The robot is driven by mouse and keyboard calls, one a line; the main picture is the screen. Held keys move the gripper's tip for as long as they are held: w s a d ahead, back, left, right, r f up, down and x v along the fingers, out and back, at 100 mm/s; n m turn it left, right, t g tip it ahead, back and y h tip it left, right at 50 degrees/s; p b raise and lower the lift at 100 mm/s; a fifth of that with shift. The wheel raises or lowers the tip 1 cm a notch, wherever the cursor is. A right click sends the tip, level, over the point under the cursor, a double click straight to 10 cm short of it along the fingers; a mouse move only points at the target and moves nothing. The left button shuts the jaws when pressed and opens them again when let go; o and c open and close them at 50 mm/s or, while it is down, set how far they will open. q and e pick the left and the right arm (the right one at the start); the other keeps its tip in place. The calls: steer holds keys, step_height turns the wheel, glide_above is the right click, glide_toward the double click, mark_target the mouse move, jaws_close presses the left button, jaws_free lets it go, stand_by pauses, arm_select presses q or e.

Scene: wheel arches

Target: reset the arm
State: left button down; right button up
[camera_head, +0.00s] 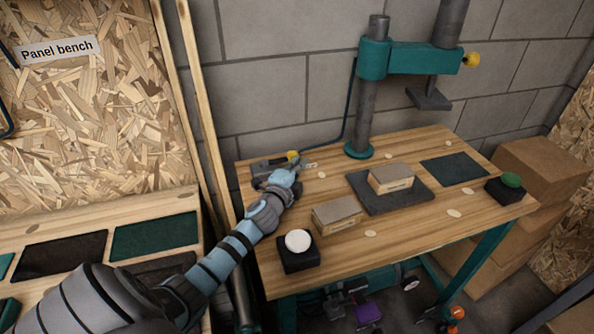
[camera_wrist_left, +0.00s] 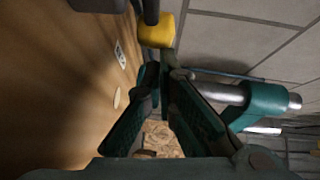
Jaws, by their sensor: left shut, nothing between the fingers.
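My left arm reaches in from the lower left of the head view to the back left corner of the wooden bench (camera_head: 400,225). My left gripper (camera_head: 310,166) is shut and empty there, beside a grey device with a yellow knob (camera_head: 293,157). In the left wrist view the dark fingers (camera_wrist_left: 160,72) come together at their tips, just below the yellow knob (camera_wrist_left: 157,30). I cannot tell whether they touch it. My right gripper is not in view.
A teal press column (camera_head: 366,100) stands at the back. Cardboard boxes (camera_head: 540,168) stand right.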

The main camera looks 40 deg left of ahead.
arm_select(q)
steer(key=v, duration=1.2)
steer(key=shift+d, duration=0.1)
